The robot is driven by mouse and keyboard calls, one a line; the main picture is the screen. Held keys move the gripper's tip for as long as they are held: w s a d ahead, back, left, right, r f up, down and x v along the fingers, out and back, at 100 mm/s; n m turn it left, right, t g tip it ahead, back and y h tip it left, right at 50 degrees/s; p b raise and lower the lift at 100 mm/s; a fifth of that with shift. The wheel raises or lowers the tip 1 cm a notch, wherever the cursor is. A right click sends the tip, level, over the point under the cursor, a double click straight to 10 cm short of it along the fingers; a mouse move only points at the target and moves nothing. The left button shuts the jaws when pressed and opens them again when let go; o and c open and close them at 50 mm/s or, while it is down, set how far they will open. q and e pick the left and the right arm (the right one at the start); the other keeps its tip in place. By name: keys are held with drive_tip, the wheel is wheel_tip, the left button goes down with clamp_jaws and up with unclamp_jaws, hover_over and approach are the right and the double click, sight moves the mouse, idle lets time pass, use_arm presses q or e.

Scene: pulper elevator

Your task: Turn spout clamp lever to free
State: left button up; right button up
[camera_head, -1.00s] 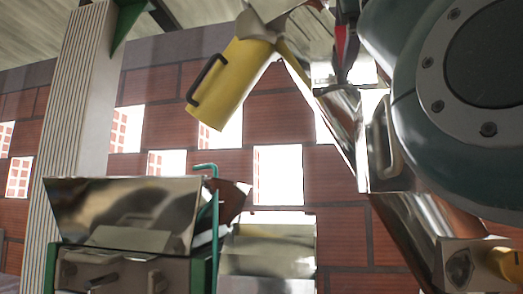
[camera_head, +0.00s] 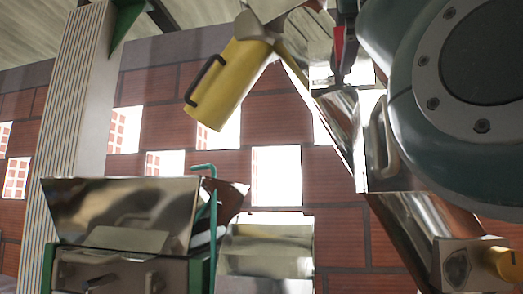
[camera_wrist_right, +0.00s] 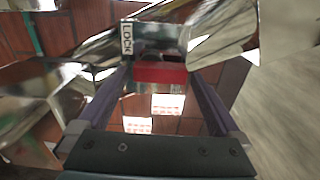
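The yellow spout (camera_head: 232,84), with a black handle, hangs tilted from a shiny metal chute at top centre in the head view. The red clamp lever (camera_head: 339,46) shows to its right, partly covered by my right gripper (camera_head: 346,45). In the right wrist view, the red lever (camera_wrist_right: 160,72) lies across the space between the tips of my right gripper (camera_wrist_right: 159,80). The fingers stand apart, one on each side of it, with small gaps seeming to show. A LOCK label (camera_wrist_right: 127,39) is just beyond the lever at left. My left gripper is not in view.
A metal hopper (camera_head: 125,215) on a machine stands at lower left, with a green bent rod (camera_head: 212,190) beside it. A metal chute (camera_head: 415,225) with a grab handle runs down at right. A brick wall (camera_head: 345,235) with openings is behind.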

drive_tip(key=b+v, duration=0.4)
drive_tip(key=v, duration=0.6)
drive_tip(key=shift+s, duration=0.1)
idle(0.3)
